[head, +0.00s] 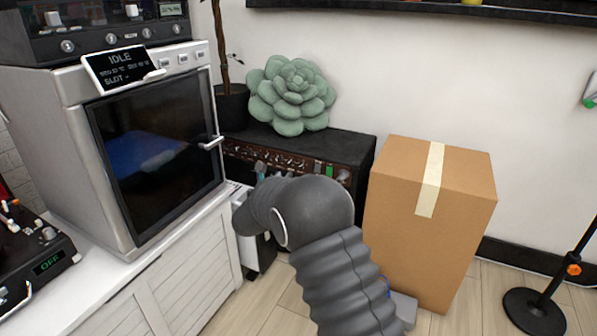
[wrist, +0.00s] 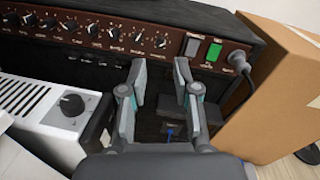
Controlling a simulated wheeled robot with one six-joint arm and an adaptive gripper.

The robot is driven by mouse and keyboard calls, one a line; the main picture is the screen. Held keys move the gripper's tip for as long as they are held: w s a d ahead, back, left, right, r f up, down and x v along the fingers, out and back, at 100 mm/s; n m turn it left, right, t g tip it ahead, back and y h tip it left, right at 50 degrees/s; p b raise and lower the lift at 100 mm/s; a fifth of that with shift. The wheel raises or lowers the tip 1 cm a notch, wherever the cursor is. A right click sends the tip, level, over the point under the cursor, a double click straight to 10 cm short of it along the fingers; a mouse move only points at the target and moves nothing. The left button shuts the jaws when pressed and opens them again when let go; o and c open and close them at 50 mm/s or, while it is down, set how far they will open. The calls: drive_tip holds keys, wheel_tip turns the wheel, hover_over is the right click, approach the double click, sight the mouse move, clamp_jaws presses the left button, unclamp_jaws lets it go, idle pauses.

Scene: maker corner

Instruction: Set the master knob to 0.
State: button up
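A black amplifier (head: 345,150) stands against the wall in the head view, partly hidden by my arm. In the wrist view its brown control panel (wrist: 173,43) carries a row of dark knobs with white marks. The rightmost knob (wrist: 160,42) sits just left of the switches; the labels are too small to tell for certain which knob is the master. My gripper (wrist: 160,74) is open and empty, its two fingers apart in front of and below the right part of the panel. It touches no knob that I can see. In the head view my arm mostly hides the gripper.
A green switch (wrist: 213,52) and a cable plug (wrist: 238,60) are right of the knobs. A white unit with a dark dial (wrist: 72,104) stands at the left. A cardboard box (head: 420,230) is close on the right. A plush succulent (head: 290,95) sits on the amplifier.

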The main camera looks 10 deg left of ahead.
sight(299, 166)
drive_tip(key=w+d+f, duration=0.1)
drive_tip(key=w, duration=0.3)
drive_tip(key=w+d+f+m+h, duration=0.1)
drive_tip(key=w, duration=0.3)
drive_tip(key=w+d+f+m+p, duration=0.1)
drive_tip(key=w, duration=0.3)
drive_tip(key=shift+w+d, duration=0.25)
drive_tip(key=shift+c, duration=0.2)
clamp_jaws()
